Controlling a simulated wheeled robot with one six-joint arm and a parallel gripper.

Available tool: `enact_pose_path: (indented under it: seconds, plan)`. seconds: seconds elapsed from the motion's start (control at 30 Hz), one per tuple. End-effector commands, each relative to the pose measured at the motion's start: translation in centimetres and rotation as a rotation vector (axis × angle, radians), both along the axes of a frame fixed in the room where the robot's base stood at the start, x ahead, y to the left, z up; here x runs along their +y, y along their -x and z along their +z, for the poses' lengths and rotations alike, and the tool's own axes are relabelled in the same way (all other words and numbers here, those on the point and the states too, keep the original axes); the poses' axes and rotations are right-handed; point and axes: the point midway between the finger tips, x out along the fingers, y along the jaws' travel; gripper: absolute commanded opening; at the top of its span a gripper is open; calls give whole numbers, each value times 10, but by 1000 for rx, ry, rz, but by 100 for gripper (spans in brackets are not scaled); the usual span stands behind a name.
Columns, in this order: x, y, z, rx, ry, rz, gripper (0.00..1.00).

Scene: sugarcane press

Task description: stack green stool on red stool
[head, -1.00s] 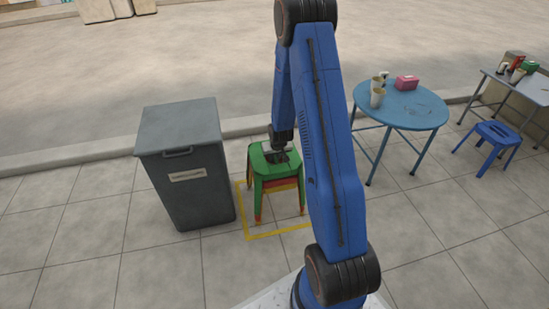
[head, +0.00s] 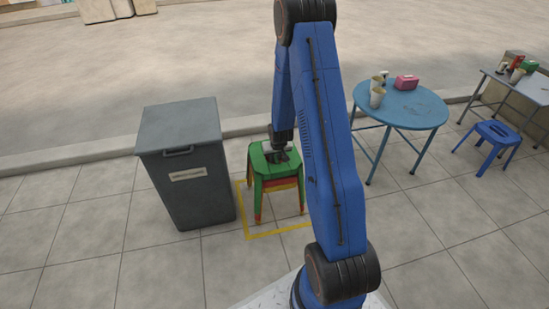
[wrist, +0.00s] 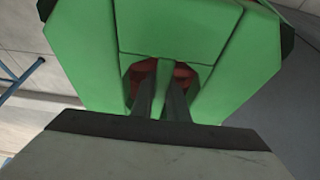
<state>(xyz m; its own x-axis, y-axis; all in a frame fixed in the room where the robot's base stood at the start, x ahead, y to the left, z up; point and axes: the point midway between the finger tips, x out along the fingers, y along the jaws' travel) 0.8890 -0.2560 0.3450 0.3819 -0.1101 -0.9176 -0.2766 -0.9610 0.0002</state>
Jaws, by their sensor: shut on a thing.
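The green stool (head: 258,162) sits upright over the red stool (head: 260,212), with red and orange legs showing beneath it inside a yellow square marked on the ground. My gripper (head: 279,155) reaches down to the top of the green stool. In the wrist view the green stool (wrist: 180,30) fills the upper picture, and my gripper's fingers (wrist: 160,98) are shut on a green strip at the hole in its seat. Red shows through that hole. Most of the red stool is hidden, so I cannot tell how fully the two stools are nested.
A dark grey bin (head: 185,165) stands close to the left of the stools. A round blue table (head: 410,115) with cups and a pink box is to the right, with a blue stool (head: 490,133) beyond it. The yellow outline (head: 262,236) surrounds the stools; paving in front is clear.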

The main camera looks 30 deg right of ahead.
Motion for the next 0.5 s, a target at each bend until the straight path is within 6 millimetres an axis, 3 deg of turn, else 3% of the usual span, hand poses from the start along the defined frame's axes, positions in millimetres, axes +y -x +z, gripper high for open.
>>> enact_pose_path:
  seconds: [0.03, 0.5]
  plan:
    - [2, 7, -12, 20, -6, 0, 0]
    - [2, 6, -18, 20, -6, 0, 0]
